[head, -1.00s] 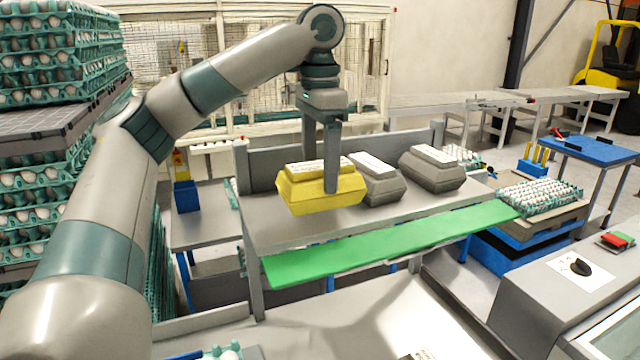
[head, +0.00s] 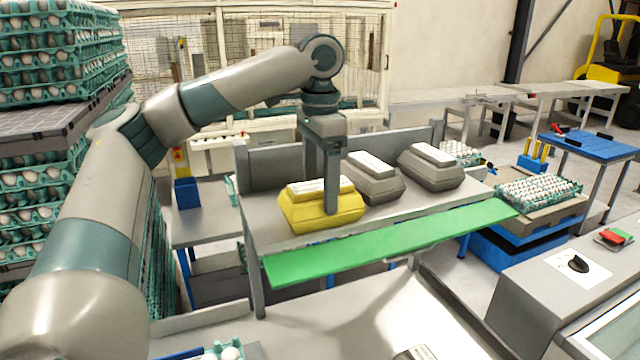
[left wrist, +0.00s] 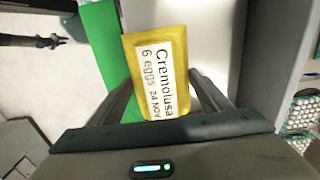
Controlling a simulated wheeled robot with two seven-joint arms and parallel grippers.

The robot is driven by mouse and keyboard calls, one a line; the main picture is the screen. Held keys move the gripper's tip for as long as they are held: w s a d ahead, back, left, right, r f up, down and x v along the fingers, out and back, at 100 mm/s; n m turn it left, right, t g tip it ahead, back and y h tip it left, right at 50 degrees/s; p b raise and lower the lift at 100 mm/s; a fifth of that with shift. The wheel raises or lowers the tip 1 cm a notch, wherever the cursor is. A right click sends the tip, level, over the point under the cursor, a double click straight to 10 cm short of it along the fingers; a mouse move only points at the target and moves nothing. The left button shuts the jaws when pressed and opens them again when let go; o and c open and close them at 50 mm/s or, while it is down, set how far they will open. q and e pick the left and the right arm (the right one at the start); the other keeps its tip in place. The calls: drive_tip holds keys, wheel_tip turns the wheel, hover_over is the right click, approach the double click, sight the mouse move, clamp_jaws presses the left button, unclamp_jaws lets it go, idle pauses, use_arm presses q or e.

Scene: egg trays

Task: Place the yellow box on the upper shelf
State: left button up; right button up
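The yellow box (head: 320,212), an egg carton with a white label, is on or just above the upper shelf (head: 400,216), near its front left; I cannot tell whether it touches the surface. My left gripper (head: 322,192) points straight down with its fingers on the box's two sides, shut on it. In the left wrist view the yellow box (left wrist: 146,75) lies between the fingers, its label reading "6 eggs". The shelf's green front strip (head: 390,243) shows there too.
Two grey egg cartons stand on the shelf to the right, one (head: 375,180) close behind the yellow box, the other (head: 430,170) farther right. A low back wall (head: 275,168) bounds the shelf. The shelf's right end is clear. An egg tray (head: 540,190) stands beyond it.

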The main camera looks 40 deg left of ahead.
sight(320, 185)
use_arm(q)
drive_tip(key=o, duration=0.4)
drive_tip(key=shift+r, duration=0.1)
drive_tip(key=shift+r+b, duration=0.35)
drive_tip(key=shift+r, duration=0.2)
wheel_tip(320, 185, up, 11)
drive_tip(key=shift+f+p, duration=0.1)
drive_tip(key=shift+p, duration=0.2)
